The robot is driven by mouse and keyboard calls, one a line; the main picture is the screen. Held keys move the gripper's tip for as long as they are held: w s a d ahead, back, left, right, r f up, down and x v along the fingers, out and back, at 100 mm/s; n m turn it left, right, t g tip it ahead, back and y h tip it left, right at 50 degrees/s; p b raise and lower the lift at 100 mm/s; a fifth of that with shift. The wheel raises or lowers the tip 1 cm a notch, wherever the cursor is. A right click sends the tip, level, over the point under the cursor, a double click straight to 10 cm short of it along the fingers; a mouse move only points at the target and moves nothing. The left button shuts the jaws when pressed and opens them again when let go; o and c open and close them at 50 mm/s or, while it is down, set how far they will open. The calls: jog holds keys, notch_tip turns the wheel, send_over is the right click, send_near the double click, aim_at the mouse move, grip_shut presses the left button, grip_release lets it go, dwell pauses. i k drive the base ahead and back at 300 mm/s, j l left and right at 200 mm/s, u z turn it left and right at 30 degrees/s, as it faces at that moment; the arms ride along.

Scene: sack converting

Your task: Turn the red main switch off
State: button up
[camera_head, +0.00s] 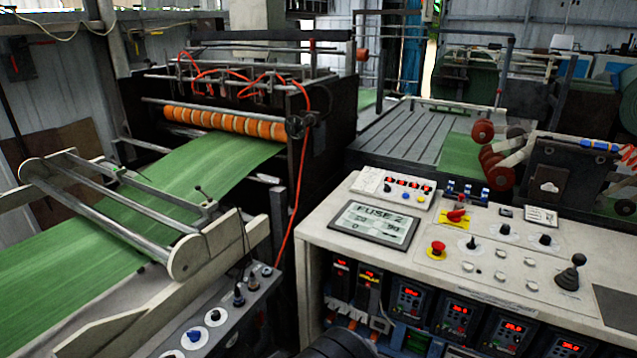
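A red rotary switch (456,215) with a yellow plate under it sits on the sloping top of the pale control console (318,222), right of the display. Its handle lies slanted across the plate; I cannot read any position marks. A separate red mushroom button (437,248) on a yellow base is just below and left of it. My gripper is not in view. A dark rounded shape at the bottom edge may be part of my arm.
The console also carries a display (374,225) reading "FUSE 2", several black knobs and a black joystick (571,272). Lit drive units (408,298) fill its front. Left stands a machine with green sheet (190,178), orange rollers (225,123) and a low knob panel (215,318).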

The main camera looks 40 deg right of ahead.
aim_at(455, 216)
jog(key=z, duration=2.35)
jog(key=i+j+u, duration=0.25)
jog(key=i+u, duration=0.2)
jog(key=i+j+u, duration=0.1)
jog(key=i+u, duration=0.35)
